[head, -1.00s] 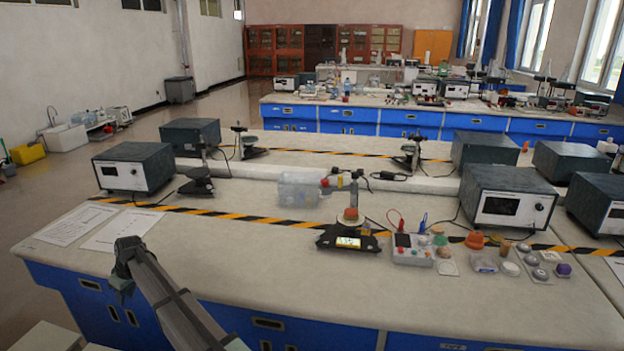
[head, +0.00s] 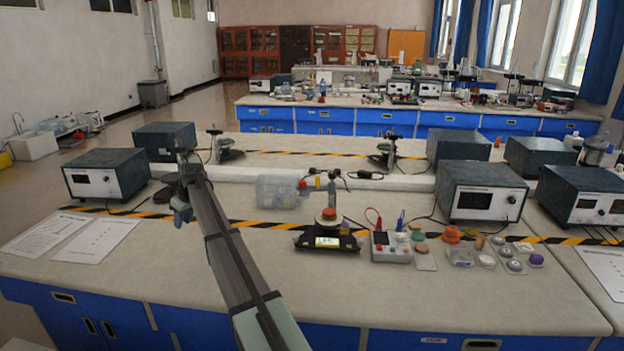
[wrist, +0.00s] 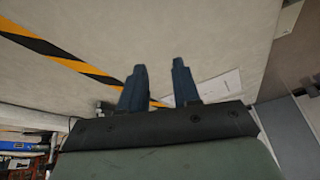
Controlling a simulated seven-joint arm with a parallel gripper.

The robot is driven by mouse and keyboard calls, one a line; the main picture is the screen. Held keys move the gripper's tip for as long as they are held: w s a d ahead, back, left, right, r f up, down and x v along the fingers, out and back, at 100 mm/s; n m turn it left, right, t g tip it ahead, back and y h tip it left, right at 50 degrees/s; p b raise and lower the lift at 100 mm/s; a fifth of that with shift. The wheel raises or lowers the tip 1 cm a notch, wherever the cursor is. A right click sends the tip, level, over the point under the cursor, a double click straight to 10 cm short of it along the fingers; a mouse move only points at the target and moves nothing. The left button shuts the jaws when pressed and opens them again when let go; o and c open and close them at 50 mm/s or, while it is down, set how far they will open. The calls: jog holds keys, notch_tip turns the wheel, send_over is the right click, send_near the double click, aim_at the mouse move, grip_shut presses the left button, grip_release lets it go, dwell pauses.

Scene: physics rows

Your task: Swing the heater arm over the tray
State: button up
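I cannot tell for sure which part is the tray. My gripper (head: 181,212) is over the bench, well left of the post. In the wrist view my gripper (wrist: 159,85) has its two fingers apart with nothing between them.
A red-and-blue-lead control box (head: 391,246) and several small coloured pieces lie to the right. Paper sheets (head: 95,240) lie at the left. The front of the bench is mostly clear.

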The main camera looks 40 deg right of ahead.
jog(key=s+d+r+m, duration=0.1)
jog(key=d+r, duration=0.2)
jog(key=d, duration=0.5)
jog(key=s+d+r+m+h, duration=0.1)
jog(key=s+d+r, duration=0.15)
jog(key=d, duration=0.65)
jog(key=s+d+r+m, duration=0.1)
jog(key=d+r, duration=0.3)
jog(key=d, duration=0.4)
jog(key=m+h, duration=0.1)
jog(key=m, duration=0.1)
send_near(318, 177)
jog(key=x, duration=1)
jog(key=shift+w+f, duration=0.15)
jog(key=shift+t, duration=0.3)
grip_shut()
